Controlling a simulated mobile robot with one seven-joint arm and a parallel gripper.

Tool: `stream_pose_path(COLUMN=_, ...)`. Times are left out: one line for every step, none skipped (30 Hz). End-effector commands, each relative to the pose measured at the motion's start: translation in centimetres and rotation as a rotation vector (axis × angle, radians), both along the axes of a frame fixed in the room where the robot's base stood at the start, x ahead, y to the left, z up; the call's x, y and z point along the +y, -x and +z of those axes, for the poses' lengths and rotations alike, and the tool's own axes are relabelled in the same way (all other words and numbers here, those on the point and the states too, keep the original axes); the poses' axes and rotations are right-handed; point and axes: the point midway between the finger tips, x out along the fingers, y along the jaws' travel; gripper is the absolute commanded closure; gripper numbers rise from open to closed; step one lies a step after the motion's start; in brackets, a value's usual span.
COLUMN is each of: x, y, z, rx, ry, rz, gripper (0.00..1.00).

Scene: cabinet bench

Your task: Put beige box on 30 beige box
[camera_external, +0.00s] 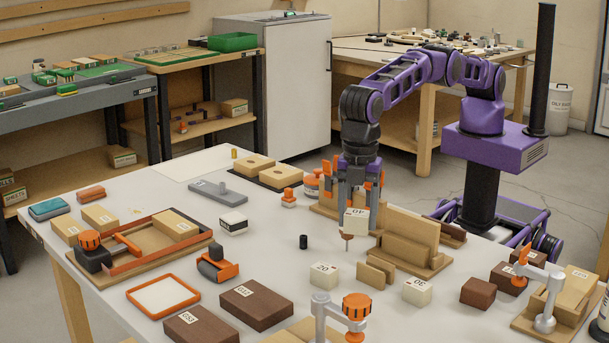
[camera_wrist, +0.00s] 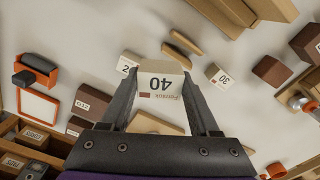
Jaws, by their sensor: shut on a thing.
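My gripper (camera_external: 355,200) is shut on a beige box marked 40 (camera_external: 356,222) and holds it above the table. In the wrist view the held box (camera_wrist: 160,84) sits between the two fingers, its 40 label upside down. The 30 beige box (camera_external: 417,292) stands on the table, to the right of and nearer the camera than my gripper. In the wrist view the 30 box (camera_wrist: 219,76) is to the right of the held box, apart from it. Its top looks bare.
A beige box marked 20 (camera_external: 324,277) stands left of the 30 box, partly hidden by the held box in the wrist view. Thin wooden blocks (camera_external: 376,272) lie between them. A wooden rack (camera_external: 412,243) stands behind. Brown boxes (camera_external: 478,293) are to the right.

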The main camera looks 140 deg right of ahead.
Motion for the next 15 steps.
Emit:
stream_pose_path(x=3.0, y=0.1, z=0.2, rx=-0.001, ry=0.000, rz=0.061, gripper=0.98)
stream_pose_path(x=4.4, y=0.2, z=0.2, rx=-0.002, ry=0.000, rz=0.090, gripper=0.98)
stream_pose_path(x=6.2, y=0.4, z=0.3, rx=-0.002, ry=0.000, rz=0.128, gripper=0.98)
stream_pose_path(x=7.5, y=0.6, z=0.4, rx=-0.002, ry=0.000, rz=0.156, gripper=0.98)
stream_pose_path(x=8.6, y=0.9, z=0.5, rx=-0.002, ry=0.000, rz=0.179, gripper=0.98)
stream_pose_path(x=9.9, y=1.2, z=0.5, rx=-0.002, ry=0.000, rz=0.209, gripper=0.98)
stream_pose_path(x=10.8, y=1.4, z=0.6, rx=-0.002, ry=0.000, rz=0.228, gripper=0.98)
stream_pose_path(x=11.6, y=1.6, z=0.6, rx=-0.002, ry=0.000, rz=0.246, gripper=0.98)
stream_pose_path(x=12.4, y=1.9, z=0.6, rx=-0.002, ry=0.000, rz=0.265, gripper=0.98)
stream_pose_path(x=13.0, y=2.0, z=0.7, rx=-0.002, ry=0.000, rz=0.277, gripper=0.98)
stream_pose_path(x=13.4, y=2.2, z=0.7, rx=-0.002, ry=0.000, rz=0.287, gripper=0.98)
stream_pose_path(x=13.8, y=2.3, z=0.6, rx=-0.001, ry=0.000, rz=0.296, gripper=0.98)
stream_pose_path(x=14.0, y=2.4, z=0.3, rx=0.000, ry=0.001, rz=0.302, gripper=0.98)
stream_pose_path(x=14.2, y=2.5, z=0.0, rx=0.001, ry=0.000, rz=0.306, gripper=0.98)
stream_pose_path(x=14.3, y=2.5, z=-0.6, rx=0.002, ry=0.001, rz=0.310, gripper=0.98)
